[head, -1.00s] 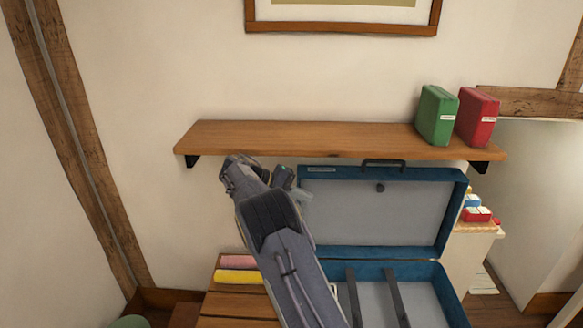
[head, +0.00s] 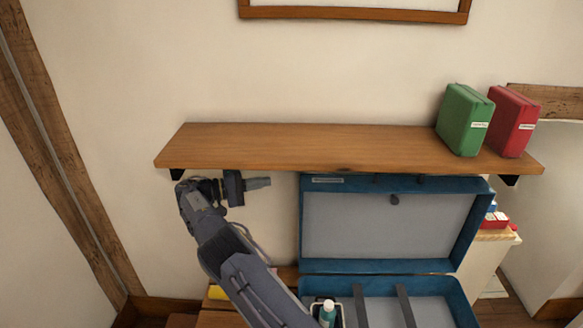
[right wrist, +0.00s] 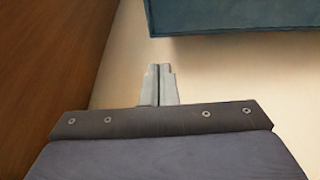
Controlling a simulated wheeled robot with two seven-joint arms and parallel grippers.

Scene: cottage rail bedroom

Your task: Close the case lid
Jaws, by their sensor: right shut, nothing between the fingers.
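The blue case stands open below the wall shelf in the head view. Its lid (head: 390,228) is upright with its grey lining facing me, and its top edge is close under the shelf. The case base (head: 440,300) lies flat in front, with two dark straps in it. My right gripper (head: 262,183) is shut and empty, left of the lid's upper left corner and apart from it, just below the shelf. In the right wrist view the shut fingers (right wrist: 158,84) point toward the wall, with the blue lid (right wrist: 235,15) at upper right. My left gripper is not seen.
The wooden shelf (head: 330,145) overhangs my right gripper and the lid. A green box (head: 465,119) and a red box (head: 512,121) stand on its right end. A bottle (head: 327,313) stands in a container at the case's lower left. Yellow cloth (head: 218,292) lies at left.

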